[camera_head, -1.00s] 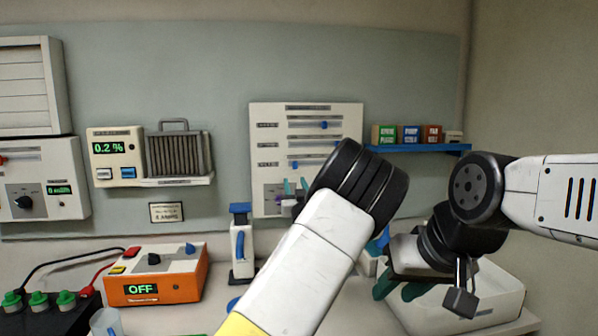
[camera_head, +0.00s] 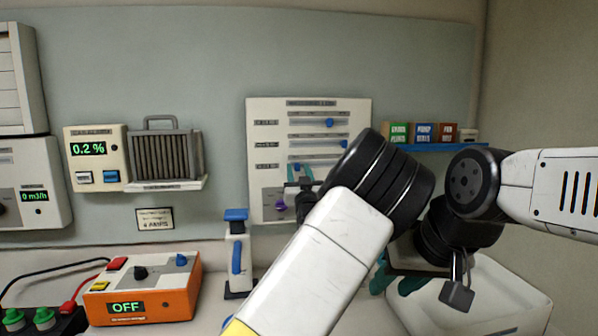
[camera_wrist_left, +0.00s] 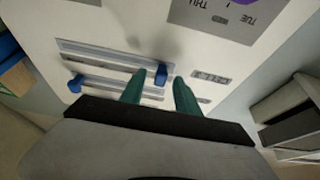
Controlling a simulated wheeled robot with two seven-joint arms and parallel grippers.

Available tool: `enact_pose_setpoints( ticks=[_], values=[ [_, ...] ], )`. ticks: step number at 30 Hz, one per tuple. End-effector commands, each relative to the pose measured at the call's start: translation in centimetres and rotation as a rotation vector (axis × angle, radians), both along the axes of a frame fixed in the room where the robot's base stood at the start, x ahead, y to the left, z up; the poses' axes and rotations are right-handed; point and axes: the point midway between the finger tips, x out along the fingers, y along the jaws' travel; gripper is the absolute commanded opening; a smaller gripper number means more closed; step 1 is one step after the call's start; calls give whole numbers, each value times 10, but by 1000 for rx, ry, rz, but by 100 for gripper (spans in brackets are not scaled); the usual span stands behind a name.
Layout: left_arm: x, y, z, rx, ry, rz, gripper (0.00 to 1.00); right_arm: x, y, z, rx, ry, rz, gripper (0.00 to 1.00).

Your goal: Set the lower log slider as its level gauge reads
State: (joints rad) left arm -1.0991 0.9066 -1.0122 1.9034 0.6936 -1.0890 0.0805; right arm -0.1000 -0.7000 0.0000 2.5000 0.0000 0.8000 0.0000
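The log panel (camera_head: 262,207) on the wall carries three horizontal sliders. The lower slider's blue knob (camera_wrist_left: 161,75) shows between my left fingertips in the left wrist view, with a gap on each side. My left gripper (camera_head: 301,172) is open in front of the lower slider; it also shows in the left wrist view (camera_wrist_left: 161,86). The upper slider's knob (camera_head: 329,123) sits right of centre. My left arm hides the panel's lower right. My right gripper (camera_head: 395,281) seems open and empty, low over a white bin. No level gauge is identifiable; the slider labels are unreadable.
A purple dial (camera_head: 281,206) is below the sliders. A gas alarm (camera_head: 95,160) reads 0.2 %, and a display (camera_head: 35,196) reads 0 m3/h. An orange box (camera_head: 145,292) reads OFF. A blue-topped stand (camera_head: 237,250) and a white bin (camera_head: 535,305) are on the bench.

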Motion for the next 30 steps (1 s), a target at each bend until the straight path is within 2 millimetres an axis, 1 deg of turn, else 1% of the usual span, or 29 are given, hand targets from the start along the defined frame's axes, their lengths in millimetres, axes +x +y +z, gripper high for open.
enact_pose_setpoints(
  ticks=[3,4,8,9,10,30],
  values=[
    [0,0,0,0,0,0,38,0,0,0,0,0,0,36],
    [0,0,0,0,0,0,36,0,0,0,0,0,0,36],
    [0,0,0,0,0,0,11,0,0,0,0,0,0,36],
    [0,0,0,0,0,0,3,0,0,0,0,0,0,36],
    [0,0,0,0,0,0,0,0,0,0,0,0,0,36],
    [0,0,0,0,0,0,0,0,0,0,0,0,0,36]
  ],
)
